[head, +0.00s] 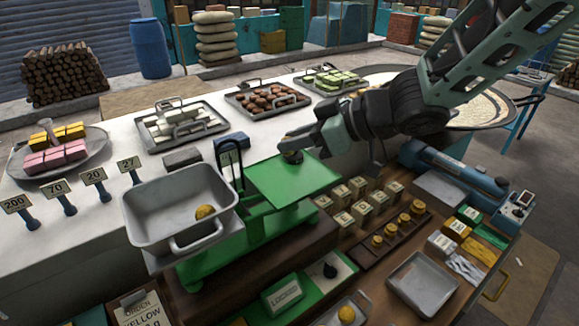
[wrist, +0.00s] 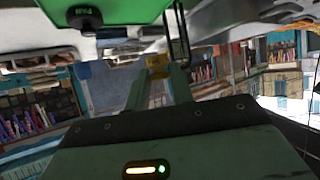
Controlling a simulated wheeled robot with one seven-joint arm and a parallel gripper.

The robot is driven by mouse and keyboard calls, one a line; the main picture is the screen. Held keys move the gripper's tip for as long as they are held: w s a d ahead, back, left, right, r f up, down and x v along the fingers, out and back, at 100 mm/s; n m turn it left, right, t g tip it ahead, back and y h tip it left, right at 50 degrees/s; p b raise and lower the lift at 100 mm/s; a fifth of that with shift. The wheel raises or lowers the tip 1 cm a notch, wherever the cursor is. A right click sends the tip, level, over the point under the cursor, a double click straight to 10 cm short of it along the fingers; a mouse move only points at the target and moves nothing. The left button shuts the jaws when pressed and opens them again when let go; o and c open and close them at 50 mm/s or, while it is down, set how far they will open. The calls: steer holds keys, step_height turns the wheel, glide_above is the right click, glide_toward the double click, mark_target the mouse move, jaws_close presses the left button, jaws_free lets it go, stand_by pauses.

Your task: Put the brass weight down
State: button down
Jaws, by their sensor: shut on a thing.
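My gripper (head: 296,144) reaches in from the right and is shut on a small brass weight. It is at the far edge of the green scale plate (head: 300,190). The weight is mostly hidden by the fingers in the head view. In the wrist view a brass-coloured piece (wrist: 157,62) shows between the fingertips of my gripper (wrist: 160,78), and the green plate (wrist: 120,8) fills the top. I cannot tell whether the weight touches the plate.
A grey pan (head: 150,215) with a yellow-brass piece (head: 205,212) sits on the scale's left side. Several brass weights stand in a wooden rack (head: 375,262) in front of the plate, beside several pale blocks (head: 358,187). Food trays (head: 182,120) line the white counter behind.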

mark_target(295, 187)
step_height(295, 187, down, 8)
steer(key=shift+r, duration=0.1)
stand_by(0.4)
steer(key=shift+f, duration=0.2)
steer(key=c, duration=1.2)
jaws_free()
steer(key=shift+r, duration=0.1)
